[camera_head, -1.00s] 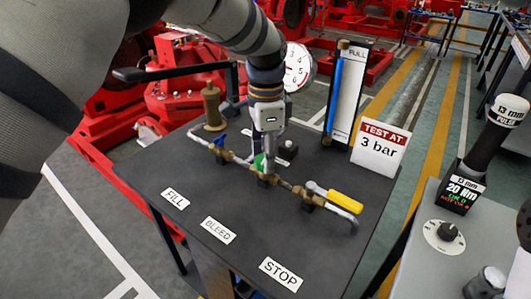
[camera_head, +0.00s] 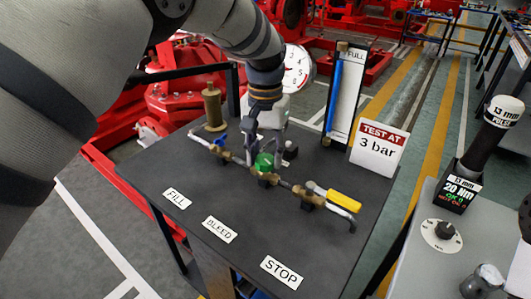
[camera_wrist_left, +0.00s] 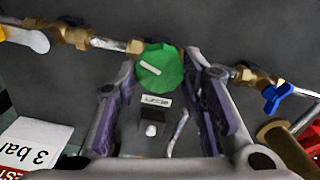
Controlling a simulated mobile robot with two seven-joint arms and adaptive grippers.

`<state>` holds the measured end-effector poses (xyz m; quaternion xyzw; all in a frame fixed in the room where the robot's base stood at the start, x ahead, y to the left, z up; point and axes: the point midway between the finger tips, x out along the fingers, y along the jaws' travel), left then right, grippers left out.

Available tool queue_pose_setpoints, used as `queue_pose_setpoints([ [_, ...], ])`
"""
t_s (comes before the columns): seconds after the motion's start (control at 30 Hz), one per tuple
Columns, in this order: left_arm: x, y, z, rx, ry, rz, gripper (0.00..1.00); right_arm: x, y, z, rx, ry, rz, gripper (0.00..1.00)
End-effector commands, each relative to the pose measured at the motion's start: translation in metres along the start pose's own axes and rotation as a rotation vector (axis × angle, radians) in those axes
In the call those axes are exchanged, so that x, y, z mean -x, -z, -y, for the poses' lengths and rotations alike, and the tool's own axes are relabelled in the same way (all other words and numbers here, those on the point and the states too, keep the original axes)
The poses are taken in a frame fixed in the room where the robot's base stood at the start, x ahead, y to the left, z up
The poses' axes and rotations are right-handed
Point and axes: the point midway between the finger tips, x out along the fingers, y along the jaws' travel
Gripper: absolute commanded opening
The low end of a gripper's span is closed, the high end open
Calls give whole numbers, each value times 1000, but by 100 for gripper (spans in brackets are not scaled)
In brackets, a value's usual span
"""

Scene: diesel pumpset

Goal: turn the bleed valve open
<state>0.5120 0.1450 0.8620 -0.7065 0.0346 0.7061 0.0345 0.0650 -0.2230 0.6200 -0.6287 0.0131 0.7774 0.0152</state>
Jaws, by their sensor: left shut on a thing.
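The bleed valve is a round green knob (camera_head: 264,161) on the brass pipe row, behind the BLEED label (camera_head: 219,230). In the left wrist view the green knob (camera_wrist_left: 160,68) shows a pale line across its top, slanting a little. My left gripper (camera_head: 265,150) comes down from above, with its fingers on either side of the knob. In the left wrist view my gripper (camera_wrist_left: 162,66) has one finger left and one right of the knob and is shut on it. My right gripper is not in view.
A blue-handled valve (camera_head: 219,141) stands left of the knob and a yellow lever (camera_head: 344,201) right of it. A dial gauge (camera_head: 297,68), a blue sight tube (camera_head: 334,92) and the 3 bar sign (camera_head: 379,148) stand behind.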

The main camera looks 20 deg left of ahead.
Motion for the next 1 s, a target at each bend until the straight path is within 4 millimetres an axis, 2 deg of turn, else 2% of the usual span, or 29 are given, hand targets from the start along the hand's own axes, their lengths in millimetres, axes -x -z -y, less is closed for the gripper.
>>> queue_pose_setpoints([
  [0.6,-1,-1,2,559,1,2,9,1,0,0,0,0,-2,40],
  [1.0,-1,-1,2,782,1,2,9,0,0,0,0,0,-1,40],
])
